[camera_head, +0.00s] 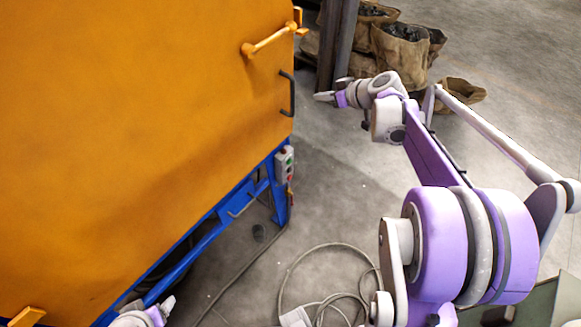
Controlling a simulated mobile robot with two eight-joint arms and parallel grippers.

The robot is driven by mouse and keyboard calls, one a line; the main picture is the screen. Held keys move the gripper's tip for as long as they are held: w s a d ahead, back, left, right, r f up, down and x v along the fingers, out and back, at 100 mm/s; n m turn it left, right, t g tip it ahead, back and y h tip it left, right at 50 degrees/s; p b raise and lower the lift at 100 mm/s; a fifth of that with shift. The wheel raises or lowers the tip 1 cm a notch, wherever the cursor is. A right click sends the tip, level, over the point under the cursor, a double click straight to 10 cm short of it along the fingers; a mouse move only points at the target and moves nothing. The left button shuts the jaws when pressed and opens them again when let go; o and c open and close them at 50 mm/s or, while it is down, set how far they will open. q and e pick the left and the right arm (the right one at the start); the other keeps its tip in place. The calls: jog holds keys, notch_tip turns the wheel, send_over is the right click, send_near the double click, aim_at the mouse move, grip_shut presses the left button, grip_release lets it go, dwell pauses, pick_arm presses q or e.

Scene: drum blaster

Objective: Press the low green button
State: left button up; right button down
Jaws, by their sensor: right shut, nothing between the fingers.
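A small grey control box (285,164) with several buttons is fixed to the blue frame at the lower right corner of the orange machine. A small green button (289,159) shows on its face, with red ones near it; the details are tiny. My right gripper (322,97) is shut and empty, above and to the right of the box, apart from it and level with the black handle. My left gripper (168,303) shows only partly at the bottom edge, below the machine's blue frame, far from the box; its fingers are too unclear to tell their state.
The orange machine (130,130) fills the left side, with an orange bar handle (270,41) and a black handle (287,93) near its right edge. A dark post (337,45) and brown sacks (402,52) stand behind. A cable (290,268) lies on the grey floor.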

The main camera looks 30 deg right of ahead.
jog(key=m+h+b, duration=0.1)
jog(key=h+b, duration=0.1)
jog(key=b, duration=0.2)
send_near(290, 162)
jog(key=d+r, duration=0.7)
jog(key=r, duration=0.2)
jog(key=s+a+f+m+h+b, duration=0.1)
jog(key=s+f+b, duration=0.1)
jog(key=f, duration=0.5)
jog(key=s+a+f+m+h+b, duration=0.1)
jog(key=s+f+b, duration=0.1)
jog(key=f, duration=0.5)
jog(key=shift+a+b, duration=0.2)
jog(key=shift+b, duration=0.2)
jog(key=shift+w, duration=0.1)
jog(key=w+a, duration=0.3)
jog(key=w, duration=0.5)
jog(key=shift+a, duration=0.2)
jog(key=shift+w+f, duration=0.1)
jog(key=shift+w, duration=0.05)
jog(key=shift+w+a+b, duration=0.15)
jog(key=shift+w+b, duration=0.1)
jog(key=shift+b, duration=0.05)
